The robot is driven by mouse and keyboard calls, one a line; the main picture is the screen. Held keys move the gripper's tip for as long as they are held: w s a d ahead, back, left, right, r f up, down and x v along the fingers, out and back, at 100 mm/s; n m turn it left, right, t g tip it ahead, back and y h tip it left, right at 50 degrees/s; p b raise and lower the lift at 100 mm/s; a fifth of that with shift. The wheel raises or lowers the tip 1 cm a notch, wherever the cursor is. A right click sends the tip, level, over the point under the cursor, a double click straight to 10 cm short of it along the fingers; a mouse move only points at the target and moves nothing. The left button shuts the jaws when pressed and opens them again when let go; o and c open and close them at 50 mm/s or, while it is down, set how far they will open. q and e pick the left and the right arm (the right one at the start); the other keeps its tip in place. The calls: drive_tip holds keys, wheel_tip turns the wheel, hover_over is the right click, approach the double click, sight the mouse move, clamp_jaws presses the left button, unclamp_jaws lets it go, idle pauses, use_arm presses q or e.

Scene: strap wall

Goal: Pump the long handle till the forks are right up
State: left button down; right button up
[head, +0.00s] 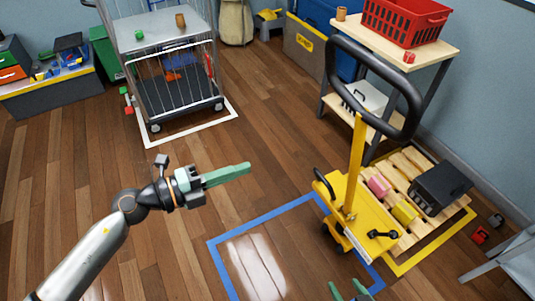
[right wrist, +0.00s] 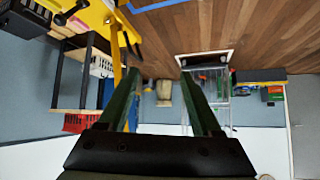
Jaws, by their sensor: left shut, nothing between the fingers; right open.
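The yellow pallet truck (head: 366,222) stands at the right in the head view. Its long yellow handle shaft (head: 356,160) rises nearly upright to a black loop grip (head: 340,62). The forks are hidden under the loaded wooden pallet (head: 410,165), so their height cannot be told. My left gripper (head: 248,169) is shut and empty, left of the truck and apart from it. My right gripper (head: 348,291) is open at the bottom edge, in front of the truck. In the right wrist view its green fingers (right wrist: 163,100) are wide apart with nothing held; yellow truck parts (right wrist: 85,14) show upper left.
The pallet carries a black box (head: 440,187), a pink item (head: 379,186) and a yellow item (head: 404,212). A shelf (head: 440,52) with a red crate (head: 405,22) stands behind the handle. A wire cage cart (head: 170,75) stands back left. The middle floor is clear.

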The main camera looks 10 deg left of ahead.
drive_tip(key=shift+w+d, duration=0.1)
drive_tip(key=c, duration=0.5)
drive_tip(key=w+d+r+m, duration=0.2)
drive_tip(key=w+d, duration=0.1)
drive_tip(key=w+d+r+m+t, duration=0.1)
drive_tip(key=shift+w+d+r, duration=0.2)
drive_tip(key=shift+w+r, duration=0.15)
drive_tip(key=shift+w, duration=0.05)
clamp_jaws()
drive_tip(key=w+d+r+m+t+y, duration=0.1)
drive_tip(key=w+d+r+m+t, duration=0.2)
drive_tip(key=r, duration=0.6)
drive_tip(key=w+d+r+m+t+y, duration=0.2)
drive_tip(key=w+d+r+m, duration=0.25)
drive_tip(key=r, duration=0.45)
drive_tip(key=w+d+r+m+t+y, duration=0.15)
drive_tip(key=w+d+r, duration=0.25)
drive_tip(key=r, duration=0.5)
drive_tip(key=w+a+r+m, duration=0.1)
drive_tip(key=w+a, duration=0.2)
drive_tip(key=w, duration=0.6)
drive_tip(key=shift+t+h, duration=0.25)
drive_tip(key=shift+t, duration=0.1)
drive_tip(key=shift+s+a+f, duration=0.3)
drive_tip(key=shift+s+a, duration=0.3)
drive_tip(key=shift+a, duration=0.25)
drive_tip(key=shift+s+a+f, duration=0.25)
drive_tip(key=shift+s+a, duration=0.35)
drive_tip(key=shift+a, duration=0.25)
